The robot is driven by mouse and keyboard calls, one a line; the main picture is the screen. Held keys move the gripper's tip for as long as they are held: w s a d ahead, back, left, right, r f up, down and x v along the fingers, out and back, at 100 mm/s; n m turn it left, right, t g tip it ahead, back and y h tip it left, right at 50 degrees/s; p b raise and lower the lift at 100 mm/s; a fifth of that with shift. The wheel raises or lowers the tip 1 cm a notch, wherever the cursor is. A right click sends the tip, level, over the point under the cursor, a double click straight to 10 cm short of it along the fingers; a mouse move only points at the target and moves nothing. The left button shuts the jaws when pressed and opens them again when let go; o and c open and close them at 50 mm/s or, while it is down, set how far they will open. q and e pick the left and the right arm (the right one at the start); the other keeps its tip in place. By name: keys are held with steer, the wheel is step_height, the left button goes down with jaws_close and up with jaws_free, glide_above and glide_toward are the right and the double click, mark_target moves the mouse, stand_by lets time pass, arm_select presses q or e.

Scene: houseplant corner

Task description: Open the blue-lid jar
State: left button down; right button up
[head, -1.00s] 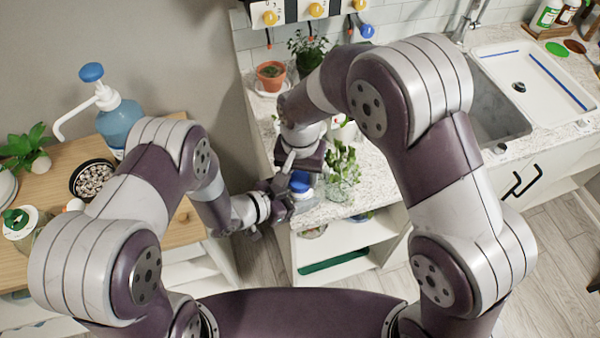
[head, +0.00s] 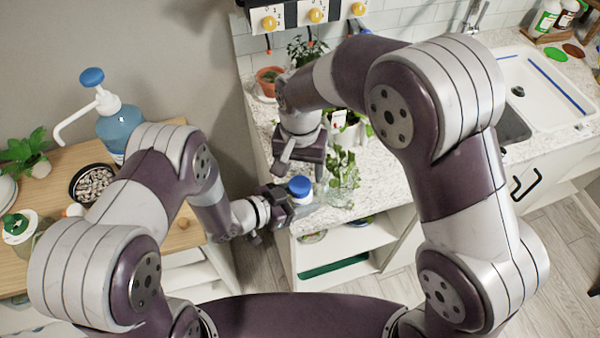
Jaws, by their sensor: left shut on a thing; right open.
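The jar (head: 302,198) stands near the left front corner of the speckled counter, with its blue lid (head: 299,186) on top. My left gripper (head: 286,203) comes in from the left and is shut on the jar's body, below the lid. My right gripper (head: 302,166) is open and empty, above and behind the lid and apart from it. Its fingers are partly hidden by its own wrist. The lid looks level on the jar.
A leafy plant in a glass vessel (head: 342,178) stands close to the right of the jar. A terracotta pot (head: 268,82) and a white pot (head: 345,132) stand farther back. A sink (head: 512,125) is at the right. The blue pump bottle (head: 120,128) is on the wooden table.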

mark_target(300, 184)
arm_select(q)
steer(key=shift+w, duration=0.1)
arm_select(e)
step_height(300, 184, up, 3)
steer(key=m, duration=0.2)
steer(key=shift+w+f+m, duration=0.1)
steer(key=shift+w+m, duration=0.05)
steer(key=shift+m, duration=0.45)
step_height(300, 184, down, 8)
steer(key=shift+r, duration=0.2)
steer(key=c, duration=1.1)
steer(key=n, duration=0.3)
steer(key=o, duration=1.2)
steer(key=shift+c, duration=0.2)
